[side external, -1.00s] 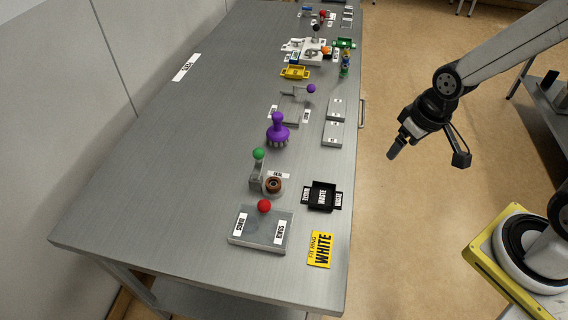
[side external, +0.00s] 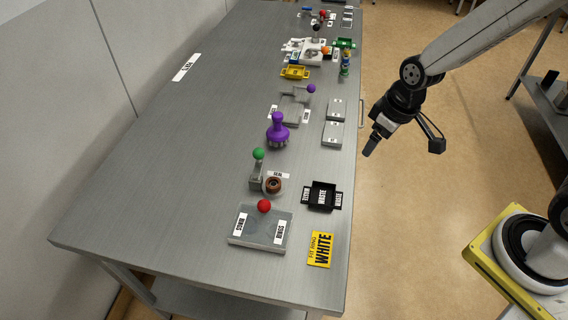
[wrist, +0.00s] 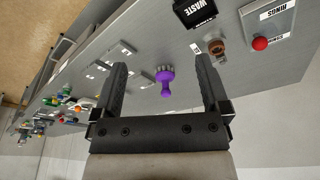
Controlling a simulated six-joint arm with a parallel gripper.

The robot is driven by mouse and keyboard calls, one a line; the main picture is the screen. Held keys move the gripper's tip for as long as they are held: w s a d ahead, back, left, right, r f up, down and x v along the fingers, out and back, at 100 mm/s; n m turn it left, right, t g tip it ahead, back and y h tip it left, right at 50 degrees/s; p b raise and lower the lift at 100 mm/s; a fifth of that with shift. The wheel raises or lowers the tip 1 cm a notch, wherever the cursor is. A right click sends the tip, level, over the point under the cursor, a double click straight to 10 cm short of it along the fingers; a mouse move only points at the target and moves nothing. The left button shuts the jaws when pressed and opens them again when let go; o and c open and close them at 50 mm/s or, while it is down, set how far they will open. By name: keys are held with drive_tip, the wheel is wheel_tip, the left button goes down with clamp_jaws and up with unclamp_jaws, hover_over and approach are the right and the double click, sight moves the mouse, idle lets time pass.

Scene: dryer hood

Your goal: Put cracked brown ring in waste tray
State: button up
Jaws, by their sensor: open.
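The brown ring (side external: 273,185) sits on a small grey fixture beside a green-knobbed lever (side external: 258,155); I cannot make out a crack at this size. It also shows in the wrist view (wrist: 216,47). The black waste tray (side external: 322,196), marked WASTE, stands on the table to the right of the ring and looks empty; part of it shows at the top of the wrist view (wrist: 195,10). My gripper (side external: 370,152) hangs in the air past the table's right edge, well away from the ring. In the wrist view its two fingers (wrist: 162,75) are wide apart with nothing held between them.
A grey box with a red knob (side external: 264,207) and a yellow card marked WHITE (side external: 320,249) lie at the near end. A purple knobbed piece (side external: 278,130) stands beyond the ring. Grey plates (side external: 333,133) and several coloured parts lie farther back.

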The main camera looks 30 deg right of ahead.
drive_tip(key=w+a+f+n+y, duration=0.1)
drive_tip(key=w+a+f+n, duration=0.3)
drive_tip(key=w+a+n, duration=0.3)
drive_tip(key=n+g+y, duration=0.1)
drive_tip(key=n+y, duration=0.1)
drive_tip(key=n, duration=0.1)
approach(274, 184)
drive_tip(key=shift+a, duration=0.4)
drive_tip(key=shift+f, duration=0.1)
drive_tip(key=shift+x, duration=1.3)
drive_tip(key=shift+d+x, duration=0.15)
drive_tip(key=shift+x, duration=1.15)
drive_tip(key=shift+d+x, duration=0.1)
drive_tip(key=shift+x, duration=1.15)
drive_tip(key=shift+w+f, duration=0.1)
clamp_jaws()
